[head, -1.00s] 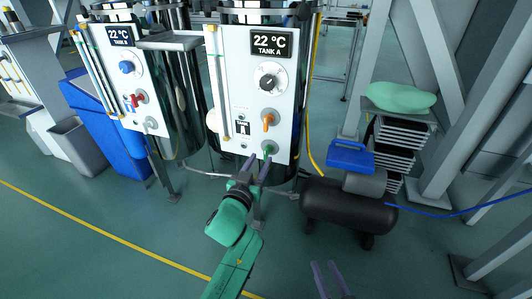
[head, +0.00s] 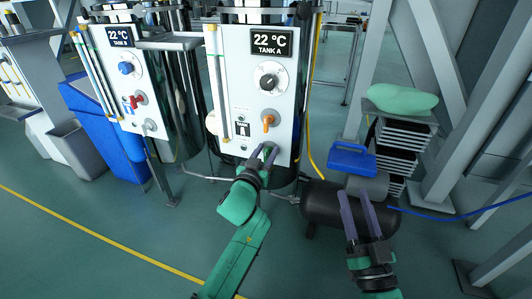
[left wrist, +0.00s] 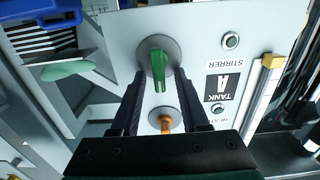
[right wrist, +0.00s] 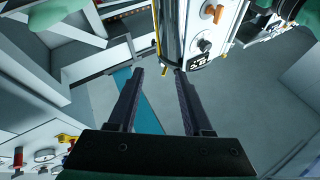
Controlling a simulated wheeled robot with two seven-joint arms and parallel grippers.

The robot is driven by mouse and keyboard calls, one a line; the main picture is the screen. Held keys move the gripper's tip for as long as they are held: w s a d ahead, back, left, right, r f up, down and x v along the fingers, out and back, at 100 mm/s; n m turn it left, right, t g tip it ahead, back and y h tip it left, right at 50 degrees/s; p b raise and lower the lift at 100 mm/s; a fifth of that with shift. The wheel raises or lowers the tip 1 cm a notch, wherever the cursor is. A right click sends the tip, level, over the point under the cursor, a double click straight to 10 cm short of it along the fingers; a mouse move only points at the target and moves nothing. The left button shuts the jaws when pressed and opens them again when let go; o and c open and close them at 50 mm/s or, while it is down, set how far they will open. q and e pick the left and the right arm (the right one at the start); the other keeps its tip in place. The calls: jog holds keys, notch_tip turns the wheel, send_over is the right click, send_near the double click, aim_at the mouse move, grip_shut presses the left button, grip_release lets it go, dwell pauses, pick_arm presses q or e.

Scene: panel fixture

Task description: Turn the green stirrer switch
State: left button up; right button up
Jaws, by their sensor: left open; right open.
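The green stirrer switch (left wrist: 158,66) sits on a round grey base on the white Tank A panel (head: 240,75). In the left wrist view its handle points down the picture, toward the orange switch (left wrist: 165,122), beside the upside-down STIRRER label (left wrist: 224,64). My left gripper (head: 267,149) is open at the panel's lower part, its two fingertips on either side of the green handle; I cannot tell whether they touch it. In the head view the gripper largely hides the switch. My right gripper (head: 354,193) is open and empty, in front of the black compressor tank (head: 322,203).
Above the green switch are the orange switch (head: 268,117) and a black dial (head: 268,81). The Tank B panel (head: 113,75) stands to the left. A blue case (head: 350,160) and a trolley (head: 402,135) are at the right. Open floor lies in front.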

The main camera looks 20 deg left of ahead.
pick_arm(q)
grip_shut()
